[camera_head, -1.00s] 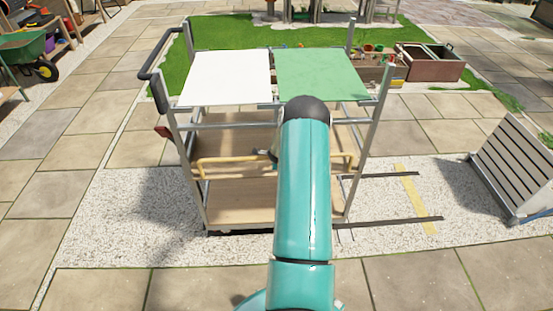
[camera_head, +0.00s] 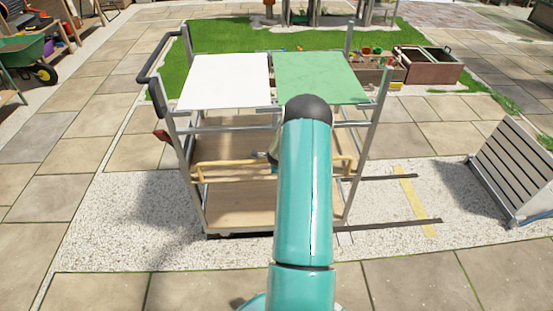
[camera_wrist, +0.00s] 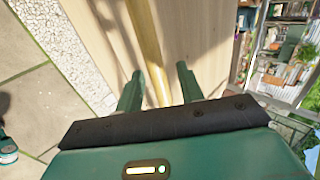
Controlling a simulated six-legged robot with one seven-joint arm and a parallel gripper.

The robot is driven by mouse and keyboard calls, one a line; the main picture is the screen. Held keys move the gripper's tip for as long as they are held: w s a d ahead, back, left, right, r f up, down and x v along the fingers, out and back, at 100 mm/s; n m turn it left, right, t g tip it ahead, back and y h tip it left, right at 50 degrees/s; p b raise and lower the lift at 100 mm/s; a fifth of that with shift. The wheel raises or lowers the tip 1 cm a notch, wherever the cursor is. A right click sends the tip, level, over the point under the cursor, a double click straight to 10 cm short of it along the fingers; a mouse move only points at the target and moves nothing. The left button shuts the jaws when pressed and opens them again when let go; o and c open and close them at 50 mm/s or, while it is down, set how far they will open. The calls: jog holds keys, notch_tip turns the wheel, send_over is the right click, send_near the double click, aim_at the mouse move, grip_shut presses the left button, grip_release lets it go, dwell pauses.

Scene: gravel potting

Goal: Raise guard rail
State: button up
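The guard rail (camera_head: 225,163) is a yellow bar across the near side of a metal-framed cart, above its lower wooden shelf. In the wrist view the rail (camera_wrist: 146,40) runs down the picture between my two fingertips. My gripper (camera_wrist: 157,72) is open, with a finger on each side of the rail and a gap visible on both sides. I cannot tell how deep the rail sits between the fingers. In the head view my teal arm hides the middle of the rail and most of my gripper.
The cart (camera_head: 205,205) has a white panel (camera_head: 226,82) and a green panel (camera_head: 320,78) on top. A slatted ramp (camera_head: 512,165) stands at the right. Dark rails (camera_head: 390,224) and a yellow strip (camera_head: 415,200) lie on the gravel. Paving in front is clear.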

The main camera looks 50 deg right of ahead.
jog(key=v, duration=1.2)
jog(key=shift+r, duration=0.1)
jog(key=w+a+r+n+t+y, duration=0.1)
jog(key=w+a+r+n+y, duration=0.15)
jog(key=a+r+n, duration=0.7)
jog(key=w+a+r+n+t+y, duration=0.1)
jog(key=w+a+r+n, duration=0.3)
jog(key=a+r, duration=1.05)
jog(key=s+a+r+n+g+y, duration=0.1)
jog(key=s+a+r+n, duration=0.15)
jog(key=a, duration=0.45)
jog(key=s+a+r+n+y, duration=0.15)
jog(key=s+a+n, duration=0.25)
jog(key=a, duration=0.4)
jog(key=s+a+r+n, duration=0.3)
jog(key=s+a+n, duration=0.4)
jog(key=s, duration=0.7)
jog(key=shift+a+r+n+g, duration=0.35)
jog(key=shift+a+n+g, duration=0.05)
jog(key=shift+a, duration=0.8)
jog(key=shift+d, duration=0.2)
